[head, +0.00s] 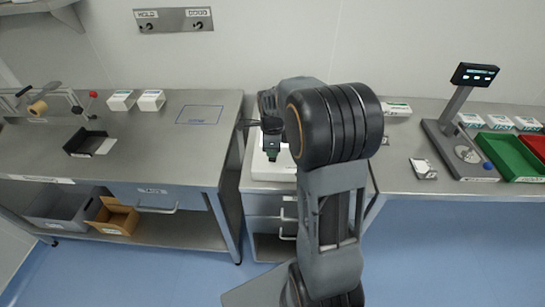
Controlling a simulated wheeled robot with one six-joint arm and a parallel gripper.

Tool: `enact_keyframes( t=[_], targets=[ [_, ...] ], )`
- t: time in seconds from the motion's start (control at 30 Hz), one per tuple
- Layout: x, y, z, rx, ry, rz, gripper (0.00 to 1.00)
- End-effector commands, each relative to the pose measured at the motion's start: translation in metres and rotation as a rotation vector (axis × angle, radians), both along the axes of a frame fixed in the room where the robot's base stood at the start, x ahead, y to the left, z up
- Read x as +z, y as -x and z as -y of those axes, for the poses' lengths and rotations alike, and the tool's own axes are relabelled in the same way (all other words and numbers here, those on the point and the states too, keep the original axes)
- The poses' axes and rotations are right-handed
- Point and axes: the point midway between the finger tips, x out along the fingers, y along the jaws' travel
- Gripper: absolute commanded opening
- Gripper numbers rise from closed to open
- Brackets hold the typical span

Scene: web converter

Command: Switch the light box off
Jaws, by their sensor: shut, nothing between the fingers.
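A low white box (262,169), which looks like the light box, sits on the middle bench section. My arm hides much of it, and I cannot make out its switch or tell whether it is lit. My gripper (272,154) is shut and empty, pointing down at the box. I cannot tell whether the fingertips touch it.
The left steel bench (160,155) holds a black tray (86,142) and small white boxes (137,99). On the right bench stand a scale with a display (474,74), a green tray (510,155) and a red tray (535,147). A wall panel (174,20) has two knobs.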

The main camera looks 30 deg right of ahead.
Motion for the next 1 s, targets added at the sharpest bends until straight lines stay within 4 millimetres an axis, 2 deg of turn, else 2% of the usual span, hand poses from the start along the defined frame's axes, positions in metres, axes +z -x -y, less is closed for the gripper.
enact_keyframes(
  t=[1.0],
  targets=[
    [-0.016,0.000,0.000,0.000,0.000,0.000,0.00]
  ],
)
